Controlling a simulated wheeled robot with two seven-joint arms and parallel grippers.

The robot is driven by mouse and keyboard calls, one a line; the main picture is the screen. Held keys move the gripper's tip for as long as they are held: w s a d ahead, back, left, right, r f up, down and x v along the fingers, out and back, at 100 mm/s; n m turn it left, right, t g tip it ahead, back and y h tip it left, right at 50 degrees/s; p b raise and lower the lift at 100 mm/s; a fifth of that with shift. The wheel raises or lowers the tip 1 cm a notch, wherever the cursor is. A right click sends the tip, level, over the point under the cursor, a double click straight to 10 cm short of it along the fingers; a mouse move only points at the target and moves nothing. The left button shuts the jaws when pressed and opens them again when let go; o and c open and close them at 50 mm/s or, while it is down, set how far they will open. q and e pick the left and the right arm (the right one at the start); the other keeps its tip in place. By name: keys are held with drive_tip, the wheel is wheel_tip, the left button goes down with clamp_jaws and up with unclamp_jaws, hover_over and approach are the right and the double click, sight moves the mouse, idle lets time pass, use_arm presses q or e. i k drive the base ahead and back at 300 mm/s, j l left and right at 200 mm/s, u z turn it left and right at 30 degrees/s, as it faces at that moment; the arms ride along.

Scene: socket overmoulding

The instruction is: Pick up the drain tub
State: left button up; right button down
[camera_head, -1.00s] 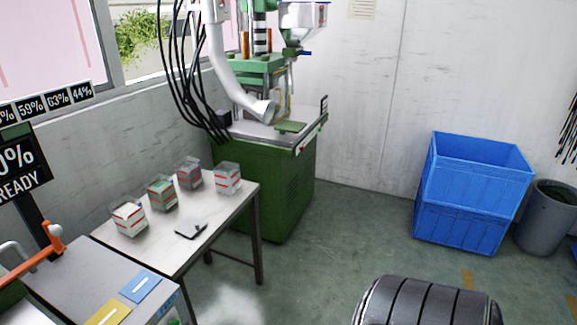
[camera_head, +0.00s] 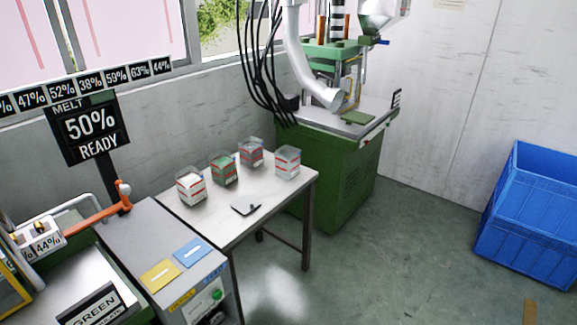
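I cannot tell for certain which object is the drain tub. Several small clear tubs with red-and-white labels stand upright on a grey table (camera_head: 225,215): a white-filled tub (camera_head: 191,188), a green-filled tub (camera_head: 223,169), a greyish tub (camera_head: 251,153) and a whitish tub (camera_head: 287,162). Neither of my grippers is in view.
A green press (camera_head: 335,170) stands behind, blue crates (camera_head: 530,215) at right. A "50% READY" display (camera_head: 92,130) stands left. Floor between is clear.

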sight(287, 162)
drive_tip(key=i+l, duration=0.75)
drive_tip(key=i, duration=0.15)
